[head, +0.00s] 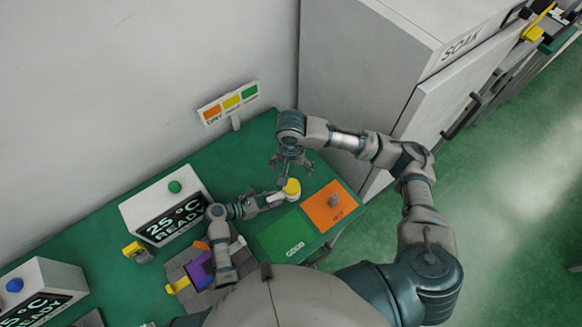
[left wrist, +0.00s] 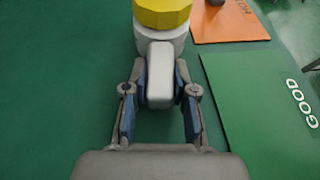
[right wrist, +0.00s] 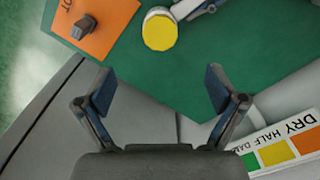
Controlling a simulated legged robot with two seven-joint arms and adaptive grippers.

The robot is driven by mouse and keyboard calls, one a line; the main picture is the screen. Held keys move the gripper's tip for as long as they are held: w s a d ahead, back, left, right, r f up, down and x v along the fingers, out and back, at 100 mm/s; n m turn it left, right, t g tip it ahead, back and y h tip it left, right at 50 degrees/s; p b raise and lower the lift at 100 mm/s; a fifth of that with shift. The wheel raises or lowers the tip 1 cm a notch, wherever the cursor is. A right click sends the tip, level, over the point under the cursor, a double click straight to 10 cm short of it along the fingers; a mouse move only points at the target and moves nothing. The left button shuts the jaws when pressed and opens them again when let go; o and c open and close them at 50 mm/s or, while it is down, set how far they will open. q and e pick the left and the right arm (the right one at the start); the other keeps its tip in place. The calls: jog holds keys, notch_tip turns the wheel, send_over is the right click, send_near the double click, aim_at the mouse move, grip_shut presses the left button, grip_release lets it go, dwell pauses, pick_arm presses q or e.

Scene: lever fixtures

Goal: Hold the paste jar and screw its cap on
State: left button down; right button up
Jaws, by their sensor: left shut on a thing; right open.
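The paste jar (head: 293,198) is white and stands upright on the green table, with the yellow cap (head: 291,187) on its top. How tightly the cap sits cannot be told. In the left wrist view the jar (left wrist: 160,38) has a pale block-like handle (left wrist: 160,75) facing me, below the cap (left wrist: 162,12). My left gripper (head: 273,199) is shut on this handle, one finger on each side. My right gripper (head: 291,166) is open and empty, apart from the jar and above it. In the right wrist view the cap (right wrist: 160,33) lies beyond the open fingers (right wrist: 160,95).
An orange mat (head: 322,208) with a small grey knob (head: 334,200) and a green GOOD mat (head: 285,240) lie beside the jar. A display box (head: 150,205) stands left. A colour-patch sign (head: 230,103) is behind. A tall grey cabinet (head: 370,60) stands at the back right.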

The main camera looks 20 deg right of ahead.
aim_at(291, 187)
jog(key=shift+m, duration=0.6)
notch_tip(291, 187, down, 12)
